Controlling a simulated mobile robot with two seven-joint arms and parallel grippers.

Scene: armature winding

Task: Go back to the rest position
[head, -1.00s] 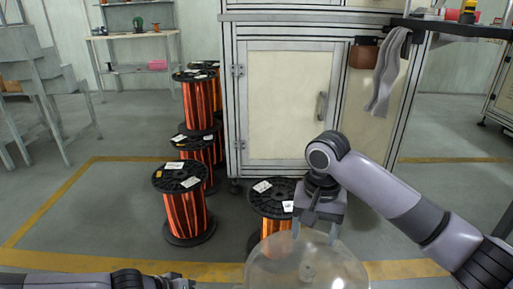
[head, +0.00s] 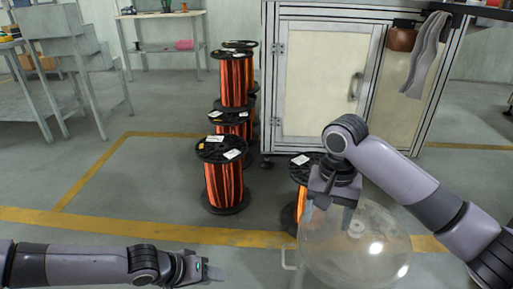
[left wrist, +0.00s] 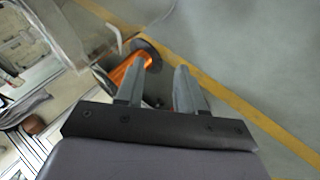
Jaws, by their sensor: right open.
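My left gripper (head: 208,272) is low at the bottom of the head view, its arm stretched in from the left. In the left wrist view its two fingers (left wrist: 158,88) stand apart with nothing between them. My right gripper (head: 330,212) points down in front of the cabinet, at the back edge of a clear round cover (head: 390,262). Its fingers are spread. Whether they touch the cover cannot be told.
Several spools of copper wire (head: 223,185) stand left of a white cabinet (head: 320,85); another spool (head: 300,173) is partly hidden behind my right gripper. A yellow line (head: 120,222) crosses the floor.

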